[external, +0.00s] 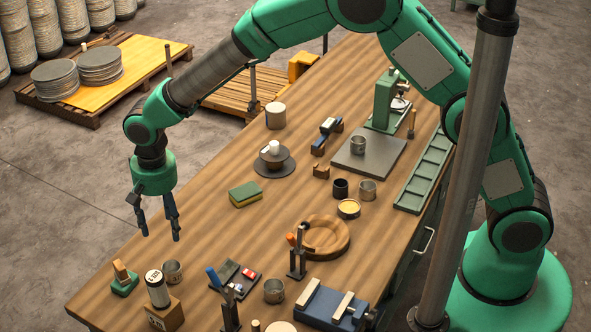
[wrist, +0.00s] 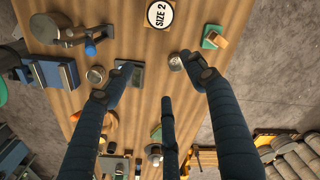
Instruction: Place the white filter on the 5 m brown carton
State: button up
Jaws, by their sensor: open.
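A white-topped cylinder with dark trim, apparently the white filter (external: 155,290), stands upright at the table's front left. It appears to rest on a small brown carton (external: 168,318), whose front print is too small to read surely. In the wrist view the filter's round white top (wrist: 160,14) reads "SIZE 2", with the brown carton (wrist: 147,4) around it at the upper edge. My gripper (external: 160,237) is open and empty, its fingers pointing down above the table's left edge, behind and above the filter and apart from it. Its spread fingers show in the wrist view (wrist: 160,75).
A metal cup (external: 172,272) and a green-based stamp or brush (external: 124,279) stand close to the filter. A tray with small items (external: 238,276) and upright clamps are to the right. A green-yellow sponge (external: 245,195) lies behind. Bare wood lies between sponge and cup.

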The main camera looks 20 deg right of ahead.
jog(key=w+d+r+t+y, duration=0.1)
jog(key=w+d+r, duration=0.5)
jog(key=d+r, duration=0.45)
jog(key=w+d+r, duration=0.6)
jog(key=d+r, duration=0.2)
jog(key=d, duration=0.6)
jog(key=s+d+r+t, duration=0.1)
jog(key=d+r, duration=0.3)
jog(key=d, duration=0.6)
jog(key=d+r+t, duration=0.1)
jog(key=d+r, duration=0.4)
jog(key=d, duration=0.4)
jog(key=s+d+r+t, duration=0.1)
jog(key=s+d, duration=0.7)
jog(key=d, duration=0.4)
jog(key=s+d+r+m+t+h, duration=0.1)
jog(key=s+d, duration=0.8)
jog(key=d, duration=0.4)
jog(key=shift+s+f, duration=0.1)
notch_tip(320, 180, down, 17)
jog(key=b, duration=1.7)
